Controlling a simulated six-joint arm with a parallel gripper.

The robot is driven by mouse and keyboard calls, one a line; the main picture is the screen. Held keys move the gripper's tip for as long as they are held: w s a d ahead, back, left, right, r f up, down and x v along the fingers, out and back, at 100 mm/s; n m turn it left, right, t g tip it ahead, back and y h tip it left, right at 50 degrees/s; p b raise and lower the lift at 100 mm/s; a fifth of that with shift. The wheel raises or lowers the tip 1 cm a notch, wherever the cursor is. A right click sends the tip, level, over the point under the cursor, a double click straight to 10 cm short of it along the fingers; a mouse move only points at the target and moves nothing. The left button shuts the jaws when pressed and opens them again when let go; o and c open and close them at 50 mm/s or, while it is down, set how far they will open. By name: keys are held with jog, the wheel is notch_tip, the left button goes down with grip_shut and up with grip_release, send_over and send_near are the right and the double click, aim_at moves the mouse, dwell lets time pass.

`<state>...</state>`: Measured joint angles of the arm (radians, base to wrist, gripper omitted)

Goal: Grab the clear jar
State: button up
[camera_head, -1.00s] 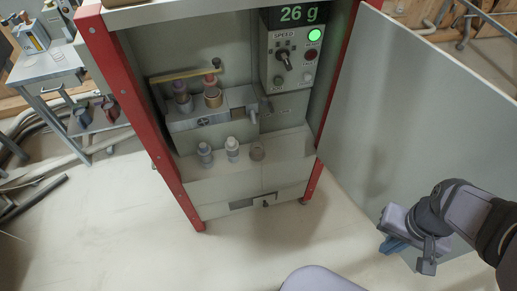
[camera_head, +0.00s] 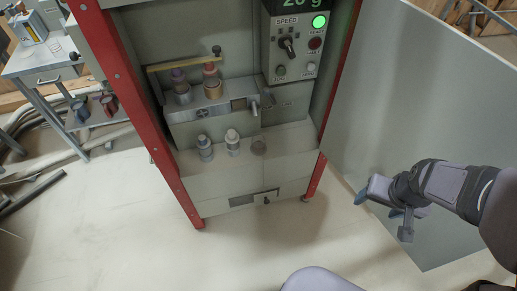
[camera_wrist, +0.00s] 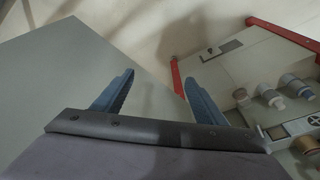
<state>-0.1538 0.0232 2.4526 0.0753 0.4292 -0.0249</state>
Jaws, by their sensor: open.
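A small jar (camera_head: 258,146) stands upright on the lower ledge of the mixer cabinet, rightmost in a row of three containers. It looks see-through, taking the ledge's beige-grey colour. In the wrist view it seems to be the leftmost of the row (camera_wrist: 240,97), small and partly unclear. My gripper (camera_head: 380,207) is at the right, in front of the open cabinet door, well apart from the jar. In the wrist view its two blue fingers (camera_wrist: 158,80) are spread with nothing between them.
A grey bottle (camera_head: 204,147) and a white-capped bottle (camera_head: 232,142) stand left of the jar. The open door (camera_head: 420,110) bounds the right side. The floor in front is clear.

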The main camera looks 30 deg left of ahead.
aim_at(258, 148)
jog(key=w+a+f+n+t+y+b, duration=0.1)
jog(key=w+a+f+t+b, duration=0.1)
jog(key=w+a+f+b, duration=0.45)
jog(key=w+a+f+n+t+y+b, duration=0.1)
jog(key=w+a+f+t+y+b, duration=0.2)
jog(key=a, duration=0.6)
jog(key=w+a+f+n+t+b, duration=0.1)
jog(key=w+a+f+t+b, duration=0.1)
jog(key=w+a+f+b, duration=0.45)
jog(key=s+a+f+t+y+b, duration=0.1)
jog(key=a+f+b, duration=0.2)
jog(key=a, duration=0.3)
jog(key=s+a+f+n+t+y+b, duration=0.1)
jog(key=a+f+t+b, duration=0.1)
jog(key=a, duration=0.4)
jog(key=s+a+f+t+y+b, duration=0.1)
jog(key=s+a+f+t+b, duration=0.1)
jog(key=a+f+b, duration=0.2)
jog(key=shift+a+f+y+b, duration=0.2)
jog(key=shift+a+y+b, duration=0.2)
jog(key=shift+a+b, duration=0.7)
jog(key=shift+s+a+f+n+t, duration=0.2)
jog(key=shift+s+a+n+t, duration=0.15)
jog(key=shift+a, duration=0.35)
jog(key=shift+r, duration=0.1)
jog(key=shift+b+x, duration=0.75)
jog(key=shift+x, duration=2.9)
jog(key=shift+r, duration=0.15)
jog(key=c, duration=1.2)
